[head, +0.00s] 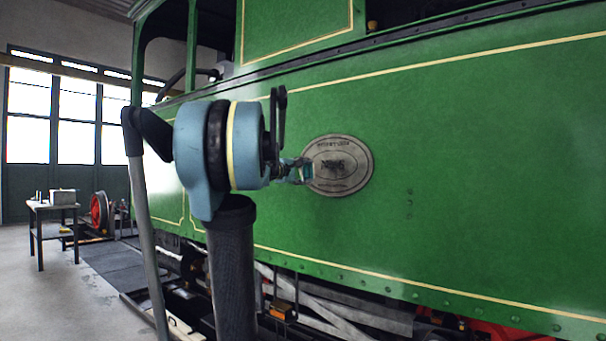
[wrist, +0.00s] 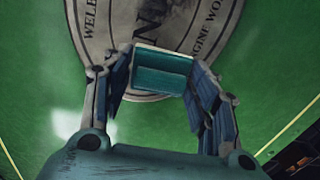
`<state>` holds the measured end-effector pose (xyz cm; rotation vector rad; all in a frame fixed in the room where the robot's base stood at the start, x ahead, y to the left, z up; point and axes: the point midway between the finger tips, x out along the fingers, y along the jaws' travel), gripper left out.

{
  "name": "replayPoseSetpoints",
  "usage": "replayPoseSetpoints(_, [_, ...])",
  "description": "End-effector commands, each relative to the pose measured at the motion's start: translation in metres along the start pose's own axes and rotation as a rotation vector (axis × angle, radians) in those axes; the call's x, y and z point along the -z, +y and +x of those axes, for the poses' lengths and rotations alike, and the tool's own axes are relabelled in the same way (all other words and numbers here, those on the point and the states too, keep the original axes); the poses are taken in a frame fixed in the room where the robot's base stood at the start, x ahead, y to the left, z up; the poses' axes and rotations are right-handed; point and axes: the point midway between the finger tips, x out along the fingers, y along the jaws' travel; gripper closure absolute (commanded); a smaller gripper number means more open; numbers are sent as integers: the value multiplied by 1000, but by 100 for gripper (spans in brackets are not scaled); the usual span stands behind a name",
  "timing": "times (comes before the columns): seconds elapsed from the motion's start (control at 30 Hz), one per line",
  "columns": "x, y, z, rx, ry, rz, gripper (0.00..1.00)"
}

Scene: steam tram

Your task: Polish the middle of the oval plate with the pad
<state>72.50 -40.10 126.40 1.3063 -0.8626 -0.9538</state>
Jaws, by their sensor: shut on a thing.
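The oval plate (head: 350,182) is grey with lettering around its rim and a dark smudge over its middle. It is fixed to the green side of the tram. In the wrist view the plate (wrist: 105,25) fills the top, partly cut off. My gripper (head: 302,169) is at the plate's left edge in the head view. In the wrist view my gripper (wrist: 162,68) is shut on the teal pad (wrist: 160,79), a small block with a pale far edge. The pad overlaps the plate's lower part there. I cannot tell whether it touches the plate.
The green tram side (head: 470,170) is flat and clear around the plate, with cream lining and a riveted lower edge. Rods and running gear (head: 340,315) lie below. A small table (head: 55,207) with a box and a red wheel (head: 99,211) stand far left.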

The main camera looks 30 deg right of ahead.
Motion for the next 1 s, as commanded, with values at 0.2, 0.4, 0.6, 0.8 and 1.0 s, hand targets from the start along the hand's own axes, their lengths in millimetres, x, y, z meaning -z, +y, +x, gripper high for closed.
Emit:
replayPoseSetpoints(0.2, [-4,7,1,-14,4,1,65])
replayPoseSetpoints(0.4, [-4,7,12,-13,3,1,65])
replayPoseSetpoints(0.6, [-4,7,30,-13,3,1,65])
replayPoseSetpoints(0.8, [-4,7,48,-13,3,1,65])
replayPoseSetpoints(1.0, [-4,7,58,-13,3,1,65])
